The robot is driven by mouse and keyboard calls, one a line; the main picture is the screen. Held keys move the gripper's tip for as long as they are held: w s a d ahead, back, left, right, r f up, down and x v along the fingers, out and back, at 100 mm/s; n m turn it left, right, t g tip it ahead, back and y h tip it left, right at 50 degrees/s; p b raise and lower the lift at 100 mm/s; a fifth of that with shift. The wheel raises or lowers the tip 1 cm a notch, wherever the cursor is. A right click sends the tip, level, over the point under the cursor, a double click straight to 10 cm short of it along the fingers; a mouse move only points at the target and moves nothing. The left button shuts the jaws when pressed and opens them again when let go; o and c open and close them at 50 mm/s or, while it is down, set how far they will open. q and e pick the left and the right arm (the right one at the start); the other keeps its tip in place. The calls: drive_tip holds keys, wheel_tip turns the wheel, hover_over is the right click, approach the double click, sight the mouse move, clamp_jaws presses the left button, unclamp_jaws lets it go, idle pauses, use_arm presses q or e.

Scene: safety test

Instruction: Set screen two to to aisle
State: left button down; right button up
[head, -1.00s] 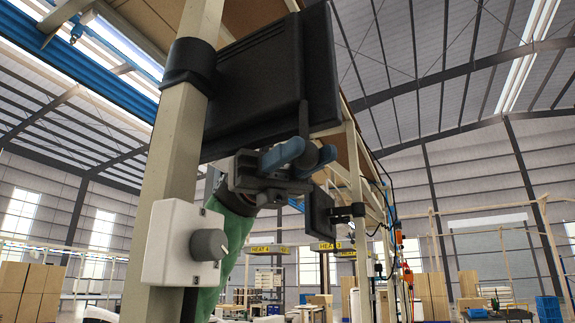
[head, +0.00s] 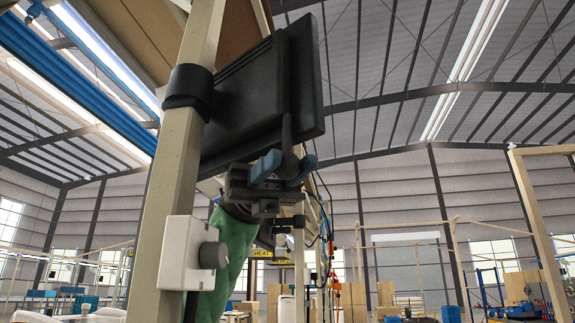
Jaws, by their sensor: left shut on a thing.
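A black flat screen (head: 250,105) hangs tilted beside a beige post (head: 175,175), joined to it by a black clamp (head: 190,90). A dark lever with a rounded end (head: 289,160) hangs below the screen's lower right part. My left gripper (head: 285,168), with blue fingertips and a green-sleeved arm below, is just under the screen and shut on this lever. The fingers partly hide the lever's end. My right gripper is not in view.
A white box with a grey knob (head: 194,255) is on the post, close to my left arm. A yellow HEAT sign (head: 268,253) hangs farther back. Cables and a beige frame stand behind the gripper. Cardboard boxes (head: 520,286) and blue items stand at the right; open hall lies there.

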use_arm(q)
drive_tip(key=shift+r, duration=0.1)
drive_tip(key=c, duration=1.3)
unclamp_jaws()
drive_tip(key=shift+o, duration=1.4)
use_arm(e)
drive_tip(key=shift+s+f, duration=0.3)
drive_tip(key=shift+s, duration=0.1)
use_arm(q)
drive_tip(key=b+v, duration=0.1)
drive_tip(key=v, duration=0.7)
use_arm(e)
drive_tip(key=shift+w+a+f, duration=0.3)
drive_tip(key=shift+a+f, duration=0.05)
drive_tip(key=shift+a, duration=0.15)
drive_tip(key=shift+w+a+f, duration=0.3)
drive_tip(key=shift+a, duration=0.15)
